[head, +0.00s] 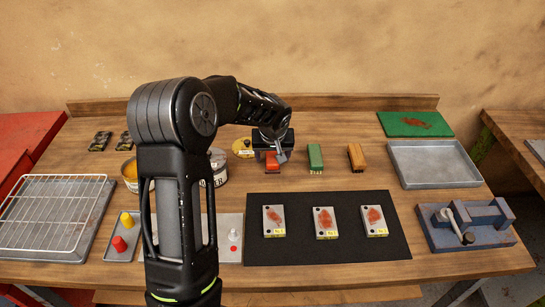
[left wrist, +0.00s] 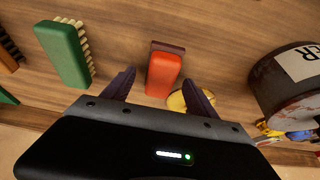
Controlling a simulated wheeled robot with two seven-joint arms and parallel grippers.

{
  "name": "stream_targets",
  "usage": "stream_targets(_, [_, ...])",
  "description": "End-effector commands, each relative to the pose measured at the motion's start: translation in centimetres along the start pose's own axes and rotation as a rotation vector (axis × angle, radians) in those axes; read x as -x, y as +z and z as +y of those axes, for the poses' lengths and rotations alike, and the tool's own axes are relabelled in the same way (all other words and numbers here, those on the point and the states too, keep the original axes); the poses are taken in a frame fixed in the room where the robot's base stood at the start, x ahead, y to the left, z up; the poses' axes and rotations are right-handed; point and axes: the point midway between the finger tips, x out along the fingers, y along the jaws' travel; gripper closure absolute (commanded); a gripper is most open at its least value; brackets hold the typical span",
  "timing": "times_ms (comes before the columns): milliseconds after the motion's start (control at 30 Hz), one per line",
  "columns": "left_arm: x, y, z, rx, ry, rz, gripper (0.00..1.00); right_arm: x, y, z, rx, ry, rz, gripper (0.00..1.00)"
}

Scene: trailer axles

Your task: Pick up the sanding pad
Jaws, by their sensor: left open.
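The sanding pad (head: 272,164) looks like a red block with a dark brown layer along one side. It lies on the wooden bench, left of a green brush (head: 315,157). The left wrist view shows the red pad (left wrist: 164,73) near the middle. My left gripper (head: 272,152) is open over the pad. In the left wrist view, its dark fingers (left wrist: 158,84) point to either side of the pad's lower end. Whether they touch it I cannot tell. My right gripper is in neither view.
A brown brush (head: 356,157) lies right of the green one. A yellow disc (head: 242,147) and a metal can (head: 218,165) are close left of the pad. A black mat (head: 346,245) with several rusty plates is in front. An empty tray (head: 433,164) stands right.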

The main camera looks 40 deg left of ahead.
Motion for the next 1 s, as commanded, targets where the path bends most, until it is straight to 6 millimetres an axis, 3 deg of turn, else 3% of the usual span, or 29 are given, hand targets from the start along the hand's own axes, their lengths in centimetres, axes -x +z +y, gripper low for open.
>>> stream_targets(133, [-0.9, -0.04, -0.04, 0.001, 0.0, 0.001, 0.33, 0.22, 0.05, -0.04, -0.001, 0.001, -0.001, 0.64])
stream_targets(700, [-0.91, -0.01, -0.02, 0.001, 0.0, 0.001, 0.34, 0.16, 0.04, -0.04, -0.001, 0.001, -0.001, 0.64])
stream_targets(1000, [-0.9, -0.01, -0.02, 0.001, 0.0, 0.001, 0.58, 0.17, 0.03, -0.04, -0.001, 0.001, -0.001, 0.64])
